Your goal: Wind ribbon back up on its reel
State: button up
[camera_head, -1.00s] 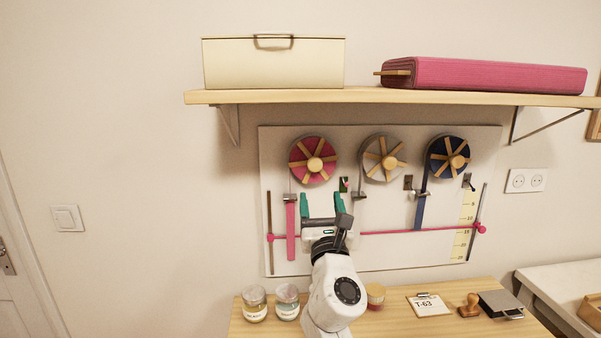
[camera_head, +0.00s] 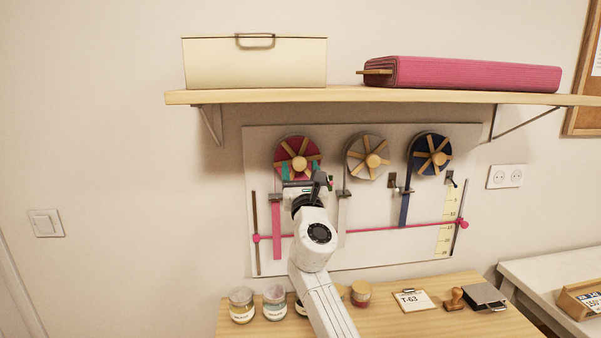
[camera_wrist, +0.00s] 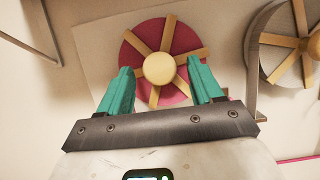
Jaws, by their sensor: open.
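The red reel (camera_head: 312,147) with wooden spokes and a round wooden hub (camera_head: 299,163) is at the left of the wall panel. Its pink ribbon (camera_head: 277,230) hangs down below it. The grey reel (camera_head: 358,146) is in the middle and the blue reel (camera_head: 440,143) at the right, each with a ribbon hanging. My gripper (camera_head: 299,171) is open in front of the lower part of the red reel. In the wrist view the green fingers (camera_wrist: 160,92) stand apart, with the hub (camera_wrist: 159,69) between and just beyond them, not gripped.
A pink horizontal cord (camera_head: 385,229) crosses the panel (camera_head: 370,252) near a yellow scale (camera_head: 445,235). A shelf (camera_head: 350,95) with a cream box (camera_head: 254,64) and pink fabric roll (camera_head: 470,74) overhangs the reels. Jars (camera_head: 242,305) and a clipboard (camera_head: 414,300) are on the table below.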

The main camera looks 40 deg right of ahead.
jog(key=shift+c, duration=0.4)
jog(key=c, duration=1)
jog(key=shift+f+m, duration=0.1)
jog(key=shift+m, duration=0.2)
